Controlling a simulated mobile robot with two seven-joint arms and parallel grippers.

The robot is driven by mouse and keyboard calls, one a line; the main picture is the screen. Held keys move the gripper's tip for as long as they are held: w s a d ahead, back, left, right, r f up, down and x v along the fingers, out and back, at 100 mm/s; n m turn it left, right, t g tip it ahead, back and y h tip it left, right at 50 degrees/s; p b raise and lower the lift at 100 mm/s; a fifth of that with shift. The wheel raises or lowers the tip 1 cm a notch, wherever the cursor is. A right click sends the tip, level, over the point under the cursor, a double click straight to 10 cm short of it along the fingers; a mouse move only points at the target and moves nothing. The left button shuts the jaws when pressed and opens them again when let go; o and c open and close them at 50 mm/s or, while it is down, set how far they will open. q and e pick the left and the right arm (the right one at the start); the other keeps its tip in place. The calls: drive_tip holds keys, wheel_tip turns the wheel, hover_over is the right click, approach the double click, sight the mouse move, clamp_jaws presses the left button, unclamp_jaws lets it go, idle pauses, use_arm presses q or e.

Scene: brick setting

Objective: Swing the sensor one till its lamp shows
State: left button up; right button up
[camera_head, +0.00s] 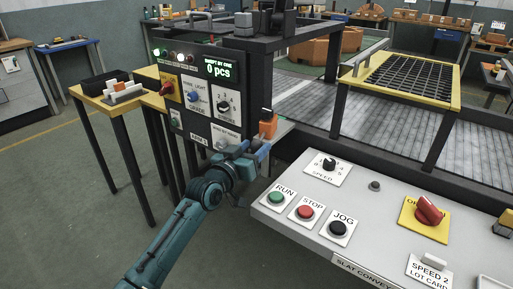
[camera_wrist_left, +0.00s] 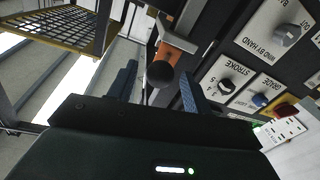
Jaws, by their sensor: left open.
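An orange block (camera_head: 268,125) with a dark top sits at the right edge of the upright control panel (camera_head: 213,97). In the left wrist view an orange bracket (camera_wrist_left: 177,42) carries a lever with a round black knob (camera_wrist_left: 160,74). My left gripper (camera_head: 257,150) is just below the orange block. In the left wrist view its two blue fingers (camera_wrist_left: 158,88) are open, one on each side of the knob; I cannot tell if they touch it. My right gripper is out of view.
A slat conveyor bed (camera_head: 310,97) runs behind. A grey console (camera_head: 360,215) with run, stop and jog buttons stands at the right front. A yellow-framed mesh guard (camera_head: 405,78) stands over the conveyor. A yellow table (camera_head: 112,100) is left of the panel.

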use_arm(q)
drive_tip(key=shift+x, duration=0.95)
drive_tip(key=shift+c, duration=0.5)
clamp_jaws()
